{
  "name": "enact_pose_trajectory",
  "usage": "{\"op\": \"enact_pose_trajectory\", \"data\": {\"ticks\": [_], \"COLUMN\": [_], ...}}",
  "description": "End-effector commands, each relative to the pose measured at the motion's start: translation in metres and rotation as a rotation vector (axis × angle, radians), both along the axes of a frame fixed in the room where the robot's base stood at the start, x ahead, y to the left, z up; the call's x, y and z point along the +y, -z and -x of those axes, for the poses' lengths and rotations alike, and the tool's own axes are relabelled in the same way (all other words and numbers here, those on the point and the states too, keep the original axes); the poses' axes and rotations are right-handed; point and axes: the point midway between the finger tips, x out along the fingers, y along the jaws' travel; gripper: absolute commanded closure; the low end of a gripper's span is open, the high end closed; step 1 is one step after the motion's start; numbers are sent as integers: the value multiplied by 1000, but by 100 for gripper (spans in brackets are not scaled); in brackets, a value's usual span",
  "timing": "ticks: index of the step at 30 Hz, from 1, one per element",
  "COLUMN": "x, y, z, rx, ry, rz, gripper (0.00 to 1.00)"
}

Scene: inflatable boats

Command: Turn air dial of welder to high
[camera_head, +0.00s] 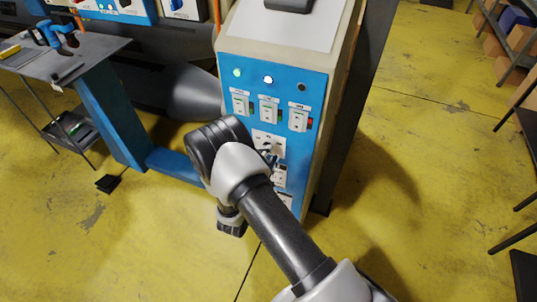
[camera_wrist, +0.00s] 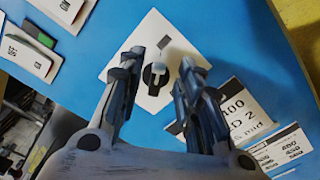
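The welder (camera_head: 318,88) is a tall cream cabinet with a blue front panel. In the wrist view its air dial (camera_wrist: 155,76) is a black round knob with a grey pointer, on a tilted white plate (camera_wrist: 182,46). My gripper (camera_wrist: 160,62) is open, with one finger on each side of the dial. I cannot tell whether the fingers touch it. In the head view my gripper (camera_head: 270,153) is at the panel below the switches, mostly hidden behind my wrist. The dial's setting marks are not readable.
Several switches (camera_head: 268,110) and a lit green lamp (camera_head: 237,72) are above the dial on the panel. Printed plates (camera_wrist: 230,110) lie beside the right finger. A grey table (camera_head: 100,52) with blue tools stands at left.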

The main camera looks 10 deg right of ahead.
Motion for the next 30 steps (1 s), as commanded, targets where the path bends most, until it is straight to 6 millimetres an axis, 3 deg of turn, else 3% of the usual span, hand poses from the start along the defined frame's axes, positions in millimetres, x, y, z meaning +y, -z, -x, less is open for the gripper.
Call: {"op": "enact_pose_trajectory", "data": {"ticks": [9, 15, 30], "x": [42, 58, 62], "y": [0, 0, 0], "z": [55, 78, 85], "rx": [2, 0, -1], "ry": [-7, -4, 0], "rz": [2, 1, 1], "gripper": [68, 68, 68]}}
